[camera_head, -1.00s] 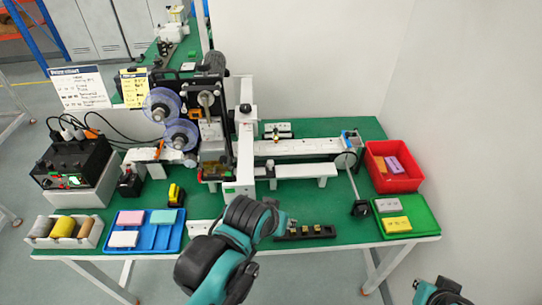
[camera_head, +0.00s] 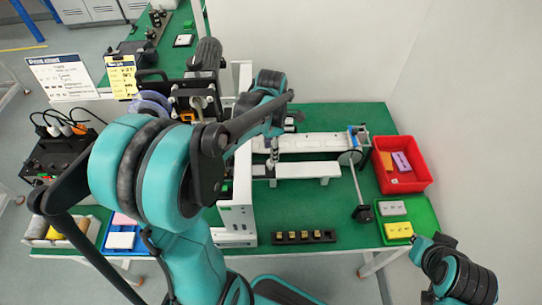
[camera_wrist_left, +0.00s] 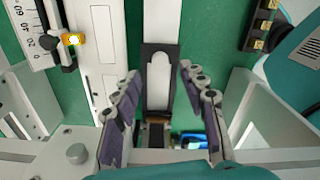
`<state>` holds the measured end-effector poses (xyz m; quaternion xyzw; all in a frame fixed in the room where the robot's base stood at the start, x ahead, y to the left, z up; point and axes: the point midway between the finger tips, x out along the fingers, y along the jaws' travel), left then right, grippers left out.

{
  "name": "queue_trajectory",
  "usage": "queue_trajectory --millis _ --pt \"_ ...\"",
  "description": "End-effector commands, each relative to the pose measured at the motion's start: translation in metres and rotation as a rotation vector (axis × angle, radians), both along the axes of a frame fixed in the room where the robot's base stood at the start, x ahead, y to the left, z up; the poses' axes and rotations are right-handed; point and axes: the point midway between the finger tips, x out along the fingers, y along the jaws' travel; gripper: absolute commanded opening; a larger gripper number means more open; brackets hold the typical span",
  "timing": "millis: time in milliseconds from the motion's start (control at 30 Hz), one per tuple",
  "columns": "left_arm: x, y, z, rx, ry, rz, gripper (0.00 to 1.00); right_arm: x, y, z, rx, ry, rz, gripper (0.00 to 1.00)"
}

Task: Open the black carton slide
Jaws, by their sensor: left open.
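The black slide (camera_wrist_left: 147,55), a dark frame around a pale rounded tongue, lies between my left gripper's fingers in the left wrist view. My left gripper (camera_wrist_left: 159,73) is open, with one finger on each side of the slide and apart from it. In the head view my left gripper (camera_head: 272,158) points down at the near end of the white rail (camera_head: 308,170); my left arm hides much of the machine there. A brown block sits at the slide's lower end in the wrist view.
A red bin (camera_head: 420,180) and a green tray (camera_head: 424,212) stand at the table's right. A black strip with several brass pieces (camera_head: 303,237) lies near the front edge. A rod with a black foot (camera_head: 362,214) stands right of the rail. Green table between them is clear.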

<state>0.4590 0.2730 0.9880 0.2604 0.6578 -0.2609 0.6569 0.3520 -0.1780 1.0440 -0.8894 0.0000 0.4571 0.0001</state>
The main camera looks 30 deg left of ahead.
Motion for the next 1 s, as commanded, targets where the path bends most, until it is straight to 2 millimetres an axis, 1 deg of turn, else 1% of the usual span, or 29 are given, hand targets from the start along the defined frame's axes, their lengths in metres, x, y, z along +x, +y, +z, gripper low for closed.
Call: queue_trajectory --millis 33,100,200,300,433,667,700,733,833,867,1000 --pt "0.0 0.0 -0.013 0.0 0.0 -0.001 0.42 0.0 0.0 -0.007 0.0 0.0 0.0 0.0" --pt "0.0 0.0 -0.025 0.0 -0.001 -0.002 0.42 0.0 0.0 -0.012 0.0 0.0 0.0 0.0" --pt "0.0 0.0 -0.04 0.0 -0.001 -0.003 0.42 0.0 0.0 -0.017 0.0 0.0 0.0 0.0" --pt "0.0 0.0 -0.05 0.0 -0.001 -0.003 0.42 0.0 0.0 -0.021 0.0 0.0 0.0 0.0" --pt "0.0 0.0 -0.056 0.001 -0.002 -0.004 0.42 0.0 0.0 -0.022 0.0 0.0 0.0 0.0" --pt "0.0 0.0 -0.056 0.001 -0.002 -0.004 0.42 0.0 0.0 -0.022 0.0 0.0 0.0 0.0" --pt "0.0 0.0 -0.056 0.001 -0.002 -0.004 0.37 0.0 0.0 -0.022 0.0 0.0 0.0 0.0" --pt "0.0 0.0 -0.056 0.001 -0.002 -0.004 0.29 0.0 0.0 -0.022 0.0 0.0 0.0 0.0" --pt "0.0 0.0 -0.056 0.001 -0.002 -0.004 0.03 0.0 0.0 -0.022 0.0 0.0 0.0 0.0" --pt "0.0 0.0 -0.056 0.001 -0.002 -0.004 0.0 0.0 0.0 -0.022 0.0 0.0 0.0 0.0" --pt "0.0 0.0 -0.056 0.001 -0.002 -0.004 0.0 0.0 0.0 -0.022 0.0 0.0 0.0 0.0"
